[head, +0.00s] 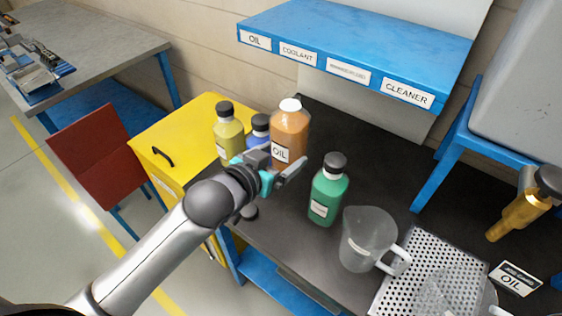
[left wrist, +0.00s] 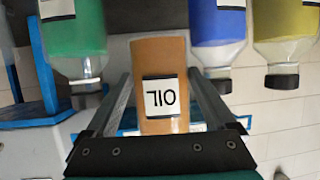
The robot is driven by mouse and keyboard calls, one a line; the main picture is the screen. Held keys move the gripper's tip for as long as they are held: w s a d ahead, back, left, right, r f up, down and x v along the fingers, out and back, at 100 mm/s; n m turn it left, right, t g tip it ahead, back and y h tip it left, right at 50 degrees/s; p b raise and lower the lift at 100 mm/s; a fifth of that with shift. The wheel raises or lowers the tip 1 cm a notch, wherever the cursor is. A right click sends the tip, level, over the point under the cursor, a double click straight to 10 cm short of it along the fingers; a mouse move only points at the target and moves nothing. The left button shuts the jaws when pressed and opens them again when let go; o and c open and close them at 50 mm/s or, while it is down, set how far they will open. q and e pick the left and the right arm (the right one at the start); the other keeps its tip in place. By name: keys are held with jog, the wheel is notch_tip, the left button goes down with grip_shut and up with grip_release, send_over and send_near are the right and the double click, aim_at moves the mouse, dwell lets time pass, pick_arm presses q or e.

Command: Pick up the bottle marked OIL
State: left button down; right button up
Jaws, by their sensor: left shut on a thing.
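The orange bottle marked OIL (head: 291,127), with a white cap, is in the middle of the head view. My left gripper (head: 277,172) is shut on it, with a finger along each side. In the left wrist view, the bottle (left wrist: 158,62) appears upside down between the fingers (left wrist: 160,112), its label facing the camera. It sits offset from the neighbouring bottles there and appears raised off the bench. My left gripper hides its lower part in the head view. My right gripper is in neither view.
A yellow bottle (head: 228,132) and a partly hidden blue bottle (head: 258,134) are close on the left. A green bottle (head: 328,192) and clear jug (head: 366,240) stand right on the black bench (head: 385,150). A blue labelled shelf (head: 360,40) overhangs behind.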

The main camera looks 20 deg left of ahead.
aim_at(282, 123)
pick_arm(q)
jog(key=shift+r+p, duration=1)
jog(key=shift+r, duration=3.25)
